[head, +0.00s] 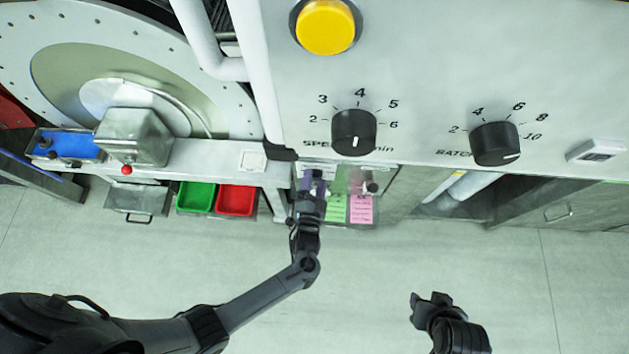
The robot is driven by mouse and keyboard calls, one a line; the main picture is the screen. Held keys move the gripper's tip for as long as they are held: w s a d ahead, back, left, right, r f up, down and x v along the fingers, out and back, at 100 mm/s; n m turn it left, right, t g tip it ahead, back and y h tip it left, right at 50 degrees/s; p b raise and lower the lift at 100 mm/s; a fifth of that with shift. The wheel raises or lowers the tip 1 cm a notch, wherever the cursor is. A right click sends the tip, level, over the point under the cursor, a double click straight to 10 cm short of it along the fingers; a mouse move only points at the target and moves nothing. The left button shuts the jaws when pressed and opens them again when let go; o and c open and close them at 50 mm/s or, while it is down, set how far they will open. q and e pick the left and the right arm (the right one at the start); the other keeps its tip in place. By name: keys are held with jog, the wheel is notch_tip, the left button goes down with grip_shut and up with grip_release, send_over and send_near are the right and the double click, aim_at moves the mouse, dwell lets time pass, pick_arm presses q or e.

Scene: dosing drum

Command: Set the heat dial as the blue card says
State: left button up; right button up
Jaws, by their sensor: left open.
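No dial labelled heat and no clearly blue card can be made out. A black dial (354,133) on the white panel has a partly hidden label beginning "SPE" and numbers 2 to 6; its white mark points down. A second black dial (496,144), apparently labelled "BATCH", has numbers 2 to 10; its mark points lower right. A green card (336,209) and a pink card (360,210) with small unreadable print lie below the panel. My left gripper (314,178) is open beside them, over a purple patch it partly hides. My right gripper (431,298) is apart from everything, its fingers spread.
A yellow button (326,27) sits on the panel. White pipes (255,70) run beside the panel. The floor in front is clear.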

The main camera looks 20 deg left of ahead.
pick_arm(q)
jog(key=p+v, duration=0.1)
jog(key=v, duration=0.9)
jog(key=shift+s, duration=0.4)
jog(key=shift+d, duration=0.15)
